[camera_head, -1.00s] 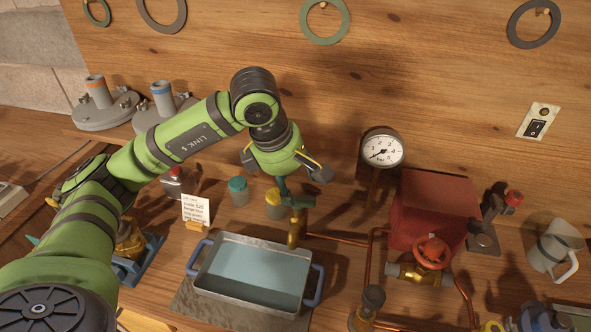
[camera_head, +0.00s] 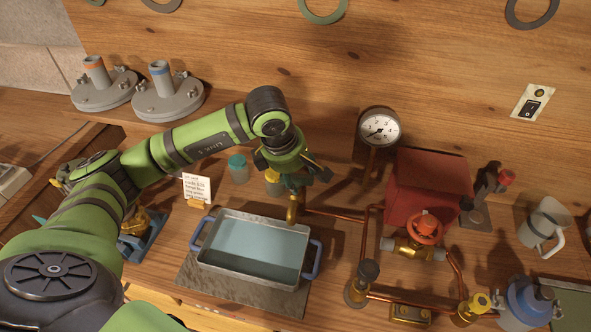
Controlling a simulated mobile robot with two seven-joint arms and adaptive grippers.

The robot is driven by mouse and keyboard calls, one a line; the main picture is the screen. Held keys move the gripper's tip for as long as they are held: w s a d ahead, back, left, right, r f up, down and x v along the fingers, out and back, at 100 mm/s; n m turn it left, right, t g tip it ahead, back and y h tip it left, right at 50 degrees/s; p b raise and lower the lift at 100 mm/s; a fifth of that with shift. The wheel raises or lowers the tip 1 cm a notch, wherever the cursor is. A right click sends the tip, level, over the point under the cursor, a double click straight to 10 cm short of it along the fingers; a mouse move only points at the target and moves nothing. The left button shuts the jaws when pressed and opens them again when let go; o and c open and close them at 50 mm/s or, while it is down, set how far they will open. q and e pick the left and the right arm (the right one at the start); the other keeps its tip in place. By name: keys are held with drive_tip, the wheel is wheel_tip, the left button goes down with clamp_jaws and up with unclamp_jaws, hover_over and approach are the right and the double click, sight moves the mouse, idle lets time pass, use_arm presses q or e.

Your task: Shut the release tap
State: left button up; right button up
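The brass tap (camera_head: 292,212) stands at the back edge of a metal tray with blue handles (camera_head: 211,256), its spout near the tray. A teal part, seemingly its lever, shows at its top, partly hidden by my gripper. My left gripper (camera_head: 291,176) reaches in from the left and points down just above the tap top. Its fingers are spread apart, one on each side. I cannot tell whether either finger touches the tap. Pale blue liquid lies in the tray. My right gripper is not in view.
A pressure gauge (camera_head: 379,128), red box (camera_head: 424,184), orange handwheel valve (camera_head: 426,228) and copper pipes stand right of the tap. A note card (camera_head: 196,187) and teal-lidded jar (camera_head: 238,168) stand left. A wall switch (camera_head: 532,104) is at upper right.

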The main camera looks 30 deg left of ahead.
use_arm(q)
clamp_jaws()
drive_tip(key=shift+o, duration=1.9)
unclamp_jaws()
drive_tip(key=v, duration=1.2)
